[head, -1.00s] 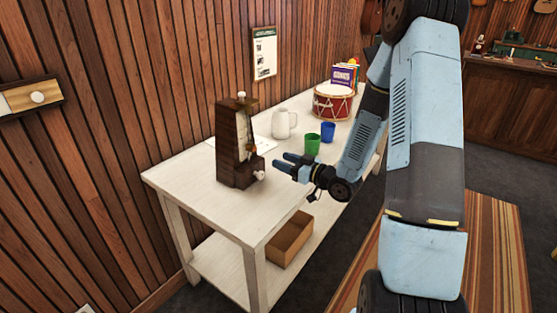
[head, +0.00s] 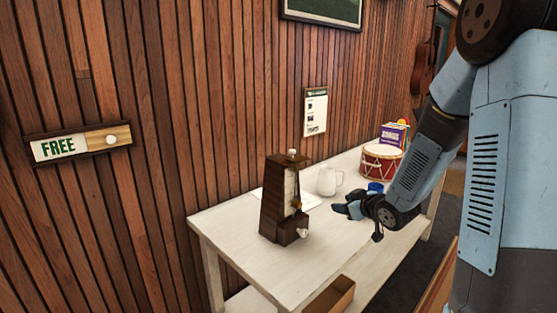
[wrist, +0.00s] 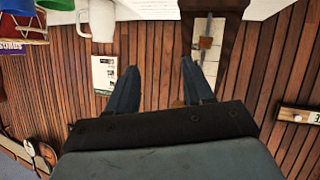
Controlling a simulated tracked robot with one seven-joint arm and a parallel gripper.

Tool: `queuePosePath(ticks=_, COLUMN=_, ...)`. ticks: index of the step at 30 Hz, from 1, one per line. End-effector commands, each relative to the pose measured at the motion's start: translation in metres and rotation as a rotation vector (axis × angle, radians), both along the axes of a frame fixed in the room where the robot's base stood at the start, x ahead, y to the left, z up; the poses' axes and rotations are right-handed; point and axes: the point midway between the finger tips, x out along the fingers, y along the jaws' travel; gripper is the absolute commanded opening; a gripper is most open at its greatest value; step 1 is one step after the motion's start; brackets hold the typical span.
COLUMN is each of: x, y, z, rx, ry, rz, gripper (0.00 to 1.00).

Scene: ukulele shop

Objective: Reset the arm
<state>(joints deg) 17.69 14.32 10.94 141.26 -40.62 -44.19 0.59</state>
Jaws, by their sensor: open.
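My gripper (head: 347,207) is over the white table (head: 231,233) in the head view, just right of a brown wooden metronome (head: 271,207). In the wrist view, which is upside down, my two blue fingers (wrist: 157,88) stand apart with nothing between them. The metronome (wrist: 215,30) shows above the right finger there, and a white mug (wrist: 97,20) above the left one. In the head view my arm reaches in from the right and hides part of the table's far side.
An open box (head: 331,298) sits on the lower shelf. A sliding sign reading "FREE" (head: 78,144) is on the wood wall.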

Motion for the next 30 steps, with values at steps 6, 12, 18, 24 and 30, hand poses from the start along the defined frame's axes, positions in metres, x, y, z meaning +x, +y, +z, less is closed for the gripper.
queuePosePath(ticks=6, x=-0.017, y=-0.021, z=0.041, rx=-0.112, ry=0.069, rz=-0.144, gripper=0.52)
queuePosePath(ticks=12, x=-0.046, y=-0.039, z=0.075, rx=-0.166, ry=0.145, rz=-0.279, gripper=0.52)
queuePosePath(ticks=18, x=-0.087, y=-0.05, z=0.107, rx=-0.178, ry=0.23, rz=-0.401, gripper=0.52)
queuePosePath(ticks=24, x=-0.138, y=-0.055, z=0.133, rx=-0.152, ry=0.328, rz=-0.501, gripper=0.52)
queuePosePath(ticks=30, x=-0.196, y=-0.051, z=0.152, rx=-0.098, ry=0.436, rz=-0.568, gripper=0.52)
